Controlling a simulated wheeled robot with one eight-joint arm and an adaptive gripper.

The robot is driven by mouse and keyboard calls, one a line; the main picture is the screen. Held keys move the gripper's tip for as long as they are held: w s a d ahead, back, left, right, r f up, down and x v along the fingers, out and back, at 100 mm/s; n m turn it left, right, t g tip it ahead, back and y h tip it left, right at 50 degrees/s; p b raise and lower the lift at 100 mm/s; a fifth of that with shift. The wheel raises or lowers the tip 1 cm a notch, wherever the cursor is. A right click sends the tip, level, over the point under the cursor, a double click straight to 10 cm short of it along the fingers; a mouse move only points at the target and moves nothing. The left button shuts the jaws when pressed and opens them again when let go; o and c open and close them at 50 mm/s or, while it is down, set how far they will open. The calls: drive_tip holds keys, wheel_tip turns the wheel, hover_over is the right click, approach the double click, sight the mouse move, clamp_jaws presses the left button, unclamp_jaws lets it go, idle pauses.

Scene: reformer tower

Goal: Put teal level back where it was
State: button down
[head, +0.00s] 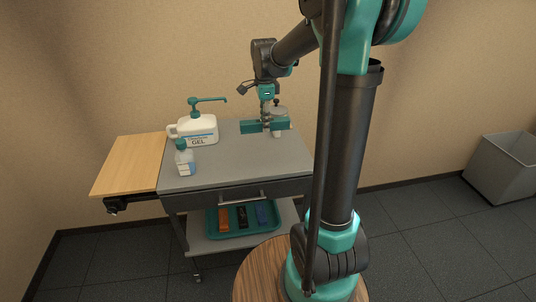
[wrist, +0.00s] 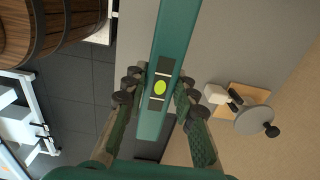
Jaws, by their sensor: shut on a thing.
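The teal level (head: 250,127) is a long bar lying across the back right of the grey cart top (head: 240,164). In the wrist view the level (wrist: 178,38) runs lengthwise between the fingers and shows a bright yellow-green vial at its middle. My gripper (wrist: 158,90) is shut on the level near that vial, with fingers on both long sides. In the head view my gripper (head: 266,118) reaches down from above onto the level. I cannot tell whether the level touches the cart top.
A grey disc with a dark knob (wrist: 254,121) is close to the right fingers. A wooden side leaf (head: 130,163) extends left. A teal tray (head: 214,229) is on the lower shelf.

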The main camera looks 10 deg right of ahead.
sight(265, 159)
wheel_tip(265, 159, down, 14)
drive_tip(key=shift+a+r, duration=0.1)
idle(0.4)
drive_tip(key=c, duration=1.2)
unclamp_jaws()
